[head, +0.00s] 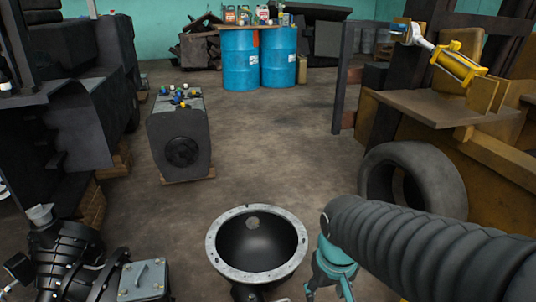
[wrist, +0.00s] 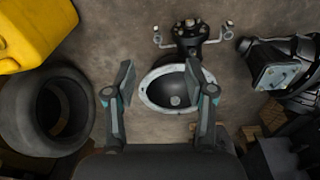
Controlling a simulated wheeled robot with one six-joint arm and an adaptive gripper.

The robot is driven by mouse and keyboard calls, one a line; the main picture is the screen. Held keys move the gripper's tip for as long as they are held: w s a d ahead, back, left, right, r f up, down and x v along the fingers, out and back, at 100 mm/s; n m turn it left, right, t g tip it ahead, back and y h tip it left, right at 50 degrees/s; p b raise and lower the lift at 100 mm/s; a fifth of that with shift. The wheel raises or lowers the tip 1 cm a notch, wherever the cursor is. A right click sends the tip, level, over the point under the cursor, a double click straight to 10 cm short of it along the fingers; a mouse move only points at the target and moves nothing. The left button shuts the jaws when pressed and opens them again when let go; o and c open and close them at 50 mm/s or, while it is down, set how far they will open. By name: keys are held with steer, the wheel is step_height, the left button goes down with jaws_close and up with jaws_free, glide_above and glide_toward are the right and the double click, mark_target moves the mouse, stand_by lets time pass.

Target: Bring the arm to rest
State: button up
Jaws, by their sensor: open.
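My arm (head: 430,240), in a dark ribbed sleeve, reaches in from the lower right of the head view. My gripper (head: 330,280), with teal parts, hangs at its end, just right of a black bowl-shaped housing (head: 257,240) with a grey bolted rim. In the wrist view my gripper (wrist: 160,75) has its two fingers spread wide apart, with nothing between them. The same housing (wrist: 145,93) shows beyond and between the fingers, apart from them as far as I can tell. The fingertips are cut off at the lower edge of the head view.
Dark machinery (head: 60,255) stands at the lower left. A grey block (head: 180,140) and blue drums (head: 240,60) stand farther back. The middle floor is clear.

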steer(key=s+d+r+m+t, duration=0.1)
steer(key=s+d+r+t, duration=0.2)
steer(key=r, duration=0.5)
steer(key=shift+s+d+m+t, duration=0.3)
steer(key=shift+s+m+t, duration=0.1)
steer(key=shift+s+t, duration=0.15)
steer(key=shift+s+d+r, duration=0.15)
steer(key=shift+d+r, duration=0.1)
steer(key=shift+r, duration=0.1)
steer(key=shift+c, duration=1.2)
steer(key=shift+d, duration=0.1)
